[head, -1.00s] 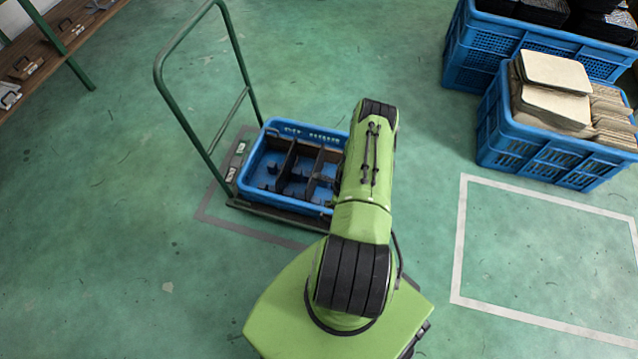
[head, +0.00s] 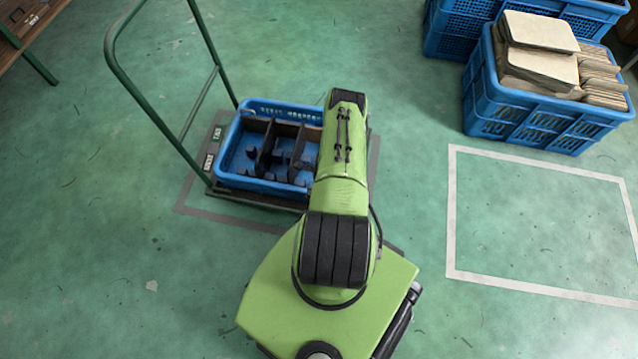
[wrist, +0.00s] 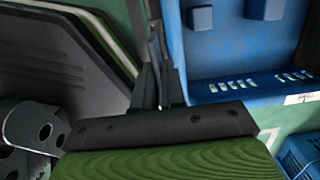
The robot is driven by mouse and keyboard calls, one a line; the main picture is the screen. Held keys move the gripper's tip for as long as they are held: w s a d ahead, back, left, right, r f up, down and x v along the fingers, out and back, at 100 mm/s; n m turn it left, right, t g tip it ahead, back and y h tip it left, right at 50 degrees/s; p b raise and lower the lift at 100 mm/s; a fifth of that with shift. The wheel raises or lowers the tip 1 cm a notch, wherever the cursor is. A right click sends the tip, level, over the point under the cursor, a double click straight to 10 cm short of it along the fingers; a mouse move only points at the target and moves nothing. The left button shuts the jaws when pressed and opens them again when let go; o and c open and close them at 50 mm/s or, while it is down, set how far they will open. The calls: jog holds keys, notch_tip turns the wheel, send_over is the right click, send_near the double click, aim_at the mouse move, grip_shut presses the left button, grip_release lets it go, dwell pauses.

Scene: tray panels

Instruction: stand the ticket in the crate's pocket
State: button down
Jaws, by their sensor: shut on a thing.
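The blue crate (head: 232,150) sits on a low trolley in the head view, with dark dividers (head: 268,145) and small dark blocks inside. My arm covers its right side, and my gripper is hidden there. In the wrist view, the blue crate wall (wrist: 235,88) is at the right. My gripper (wrist: 157,88) is in the centre with its narrow fingers close together. They are shut on a thin, dark piece (wrist: 155,45), seen nearly edge-on, which I take for the ticket. It is beside the crate wall in this picture; whether it is inside a pocket I cannot tell.
The trolley's green handle (head: 112,62) rises at the crate's left. Dark, white and green panels (wrist: 60,60) stand close left of my gripper in the wrist view. Blue crates (head: 540,125) with stacked boards are at the upper right. Floor around the taped outline (head: 450,210) is clear.

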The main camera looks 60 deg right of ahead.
jog(key=shift+f, duration=1.3)
jog(key=shift+f, duration=0.1)
jog(key=shift+f, duration=0.5)
jog(key=c, duration=1.1)
grip_release()
jog(key=shift+d, duration=0.1)
jog(key=r+p, duration=0.2)
jog(key=r, duration=0.3)
jog(key=s+r+p, duration=0.1)
jog(key=r+p, duration=0.1)
jog(key=r, duration=0.3)
jog(key=r+p, duration=0.3)
jog(key=r, duration=0.2)
jog(key=shift+s+d+r, duration=0.3)
jog(key=shift+s+d, duration=0.05)
